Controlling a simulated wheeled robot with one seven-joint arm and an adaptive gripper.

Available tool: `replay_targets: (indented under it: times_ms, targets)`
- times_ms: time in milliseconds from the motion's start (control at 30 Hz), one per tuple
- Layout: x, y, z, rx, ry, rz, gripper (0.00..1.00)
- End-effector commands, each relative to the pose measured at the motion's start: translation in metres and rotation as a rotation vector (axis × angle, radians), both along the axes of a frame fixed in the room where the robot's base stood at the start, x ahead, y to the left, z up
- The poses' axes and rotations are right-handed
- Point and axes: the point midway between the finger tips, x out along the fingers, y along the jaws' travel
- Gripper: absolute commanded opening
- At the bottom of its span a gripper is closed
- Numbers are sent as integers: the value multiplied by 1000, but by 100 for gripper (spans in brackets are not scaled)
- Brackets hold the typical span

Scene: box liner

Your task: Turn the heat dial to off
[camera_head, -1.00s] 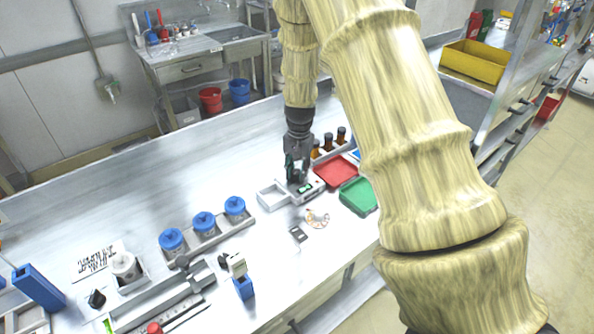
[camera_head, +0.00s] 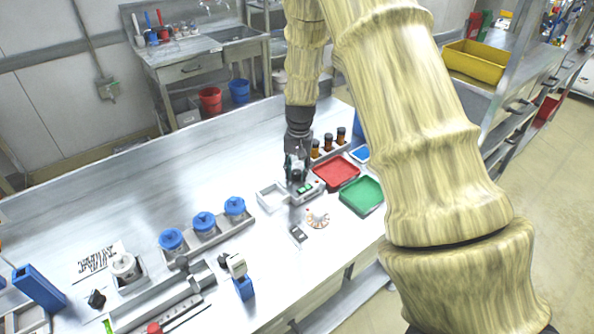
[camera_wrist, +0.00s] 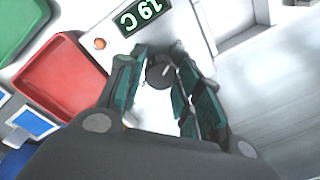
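The heating device (camera_head: 313,191) is a white box on the bench, with a lit green display. In the wrist view its display (camera_wrist: 141,16) reads "19 C" upside down, and an orange light (camera_wrist: 100,43) shows beside it. The heat dial (camera_wrist: 160,72) is a round black knob with a pale mark line on its top. My gripper (camera_wrist: 164,62) is over the device with its teal-padded fingers apart, one on each side of the dial. I cannot tell whether either finger touches it. In the head view my gripper (camera_head: 295,176) hides the dial.
A white open tray (camera_head: 270,196) adjoins the device on the left. A red tray (camera_head: 337,171) and a green tray (camera_head: 362,195) lie to its right. Brown bottles (camera_head: 328,143) stand behind. A small dark gadget (camera_head: 298,236) and a coiled item (camera_head: 317,219) lie in front.

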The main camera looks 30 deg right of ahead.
Motion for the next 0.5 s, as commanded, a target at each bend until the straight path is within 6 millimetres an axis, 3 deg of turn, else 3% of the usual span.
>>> replay_targets:
  times_ms: [367,500]
  targets:
    - [-2,1,-1,2,4,-1,51]
    - [-2,0,7,1,3,-1,51]
